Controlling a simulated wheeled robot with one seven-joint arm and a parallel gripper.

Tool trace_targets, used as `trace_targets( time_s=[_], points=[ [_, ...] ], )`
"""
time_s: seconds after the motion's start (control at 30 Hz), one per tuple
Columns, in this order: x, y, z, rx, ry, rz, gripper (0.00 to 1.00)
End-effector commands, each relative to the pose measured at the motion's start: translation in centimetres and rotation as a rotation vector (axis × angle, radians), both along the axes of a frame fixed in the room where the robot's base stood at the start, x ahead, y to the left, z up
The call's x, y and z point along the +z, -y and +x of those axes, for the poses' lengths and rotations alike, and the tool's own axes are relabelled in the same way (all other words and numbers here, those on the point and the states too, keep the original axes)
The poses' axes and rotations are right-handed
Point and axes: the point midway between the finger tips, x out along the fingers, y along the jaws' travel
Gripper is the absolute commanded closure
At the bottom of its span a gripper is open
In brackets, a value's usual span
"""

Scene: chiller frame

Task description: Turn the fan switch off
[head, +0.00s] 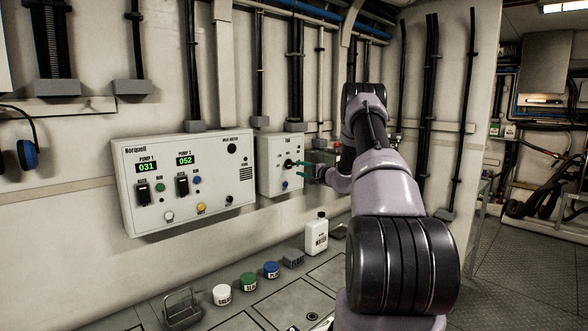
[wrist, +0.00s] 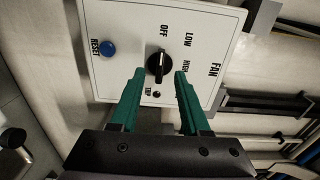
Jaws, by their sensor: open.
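The fan box (head: 268,168) is a white box on the wall, and its face (wrist: 115,30) shows turned sideways in the wrist view. Its black rotary fan switch (wrist: 159,66) has the labels OFF, LOW and HIGH around it. I cannot tell for sure which label it points to. My gripper (wrist: 159,75) is open, its green fingertips one to each side of the switch's lower part in the wrist view. I see no clear contact. In the head view my gripper (head: 306,168) is just right of the box face, partly hidden by my arm.
A blue RESET button (wrist: 108,48) and a small black TRIP part (wrist: 157,94) are near the switch. A Norquell pump panel (head: 185,180) hangs to the left. A white bottle (head: 316,235) and several lidded jars stand below. Pipes run up the wall.

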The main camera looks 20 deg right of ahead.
Motion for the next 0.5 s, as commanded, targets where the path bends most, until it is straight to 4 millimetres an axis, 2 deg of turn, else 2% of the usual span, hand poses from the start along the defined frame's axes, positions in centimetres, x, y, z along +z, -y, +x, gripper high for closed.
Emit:
trace_targets(
  time_s=[0.1, 0.2, 0.5],
  points=[
    [0.0, 0.8, -2.0, -0.001, -0.001, 0.001, 0.54],
    [0.0, 1.2, -3.2, -0.002, 0.0, 0.001, 0.54],
    [0.0, 1.4, -4.0, 0.0, 0.0, -0.001, 0.54]
  ],
)
